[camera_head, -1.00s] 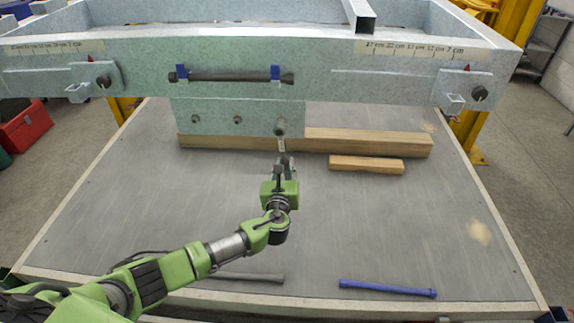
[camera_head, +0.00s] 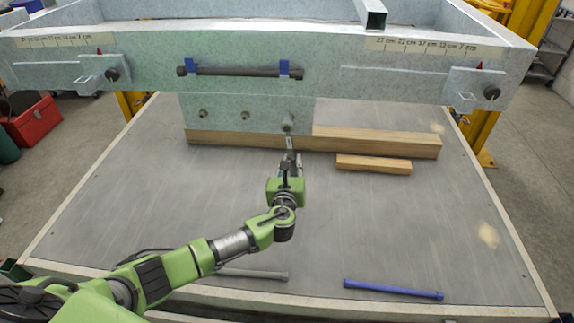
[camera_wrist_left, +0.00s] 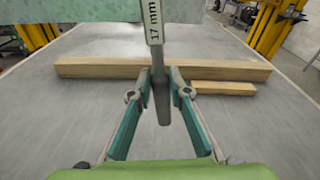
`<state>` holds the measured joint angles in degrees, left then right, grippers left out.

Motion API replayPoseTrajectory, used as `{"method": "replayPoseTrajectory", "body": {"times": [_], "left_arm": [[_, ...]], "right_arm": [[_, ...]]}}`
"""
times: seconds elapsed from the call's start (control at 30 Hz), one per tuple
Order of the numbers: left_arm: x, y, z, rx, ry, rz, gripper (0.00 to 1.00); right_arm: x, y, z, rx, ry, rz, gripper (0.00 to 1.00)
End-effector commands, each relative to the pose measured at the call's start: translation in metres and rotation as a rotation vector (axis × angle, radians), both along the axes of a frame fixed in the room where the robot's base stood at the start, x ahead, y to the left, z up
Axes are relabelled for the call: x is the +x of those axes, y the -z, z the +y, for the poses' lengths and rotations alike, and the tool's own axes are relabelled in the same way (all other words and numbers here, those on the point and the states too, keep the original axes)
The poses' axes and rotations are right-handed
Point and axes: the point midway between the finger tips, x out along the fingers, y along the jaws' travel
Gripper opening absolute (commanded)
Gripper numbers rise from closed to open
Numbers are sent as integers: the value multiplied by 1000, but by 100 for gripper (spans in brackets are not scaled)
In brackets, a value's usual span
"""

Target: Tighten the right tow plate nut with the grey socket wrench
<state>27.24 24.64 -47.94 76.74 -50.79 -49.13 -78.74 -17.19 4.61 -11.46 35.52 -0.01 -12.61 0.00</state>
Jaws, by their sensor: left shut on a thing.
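The tow plate (camera_head: 225,108) hangs below the frame beam, with several round fasteners across it. The right tow plate nut (camera_head: 287,126) sticks out near its right edge. My left gripper (camera_head: 290,166) is just below this nut, shut on a grey wrench (camera_head: 290,145) marked "17 mm". The wrench also shows in the left wrist view (camera_wrist_left: 154,35), between the fingers (camera_wrist_left: 160,80), its end hanging below them. Its upper end reaches the nut; I cannot tell whether it is seated. A grey bar-shaped tool (camera_head: 252,273) lies at the table's front edge. My right gripper is not in view.
A blue bar-shaped tool (camera_head: 393,289) lies at the front right. A long wooden beam (camera_head: 375,143) and a short block (camera_head: 374,164) lie behind and right of the gripper. A dark bar (camera_head: 240,72) sits in blue holders on the frame. The table's right side is clear.

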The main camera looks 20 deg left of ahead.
Motion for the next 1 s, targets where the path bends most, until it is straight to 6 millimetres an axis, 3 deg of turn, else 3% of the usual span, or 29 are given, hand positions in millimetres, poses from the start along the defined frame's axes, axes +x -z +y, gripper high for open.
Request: {"method": "replayPoseTrajectory", "body": {"times": [0.47,1.0], "left_arm": [[10,-9,-34,-292,0,-85,0],[19,-32,-67,-610,2,-178,0]], "right_arm": [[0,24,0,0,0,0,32],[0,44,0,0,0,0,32]]}}
